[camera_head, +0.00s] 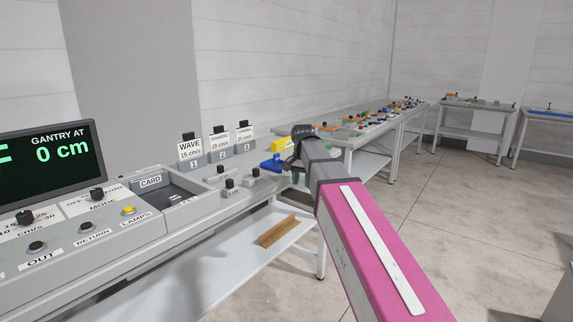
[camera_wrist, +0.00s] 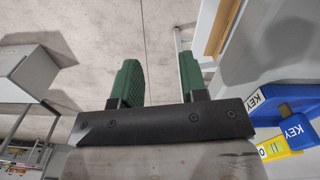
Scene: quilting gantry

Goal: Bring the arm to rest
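My arm reaches forward across the right of the head view, its pink link in front, held out beside the console. My gripper (camera_wrist: 159,72) shows in the wrist view with its two green fingers apart. Only bare floor shows between them, so it is open and empty. In the head view the arm's end mostly hides the gripper.
A grey control console (camera_head: 215,195) stands at the left, with a screen (camera_head: 45,168) reading "GANTRY AT 0 cm". Blue key blocks (camera_wrist: 292,127) lie close right of my gripper. A wooden bar (camera_head: 278,231) lies on a low shelf. Tables (camera_head: 475,104) with small parts line the back.

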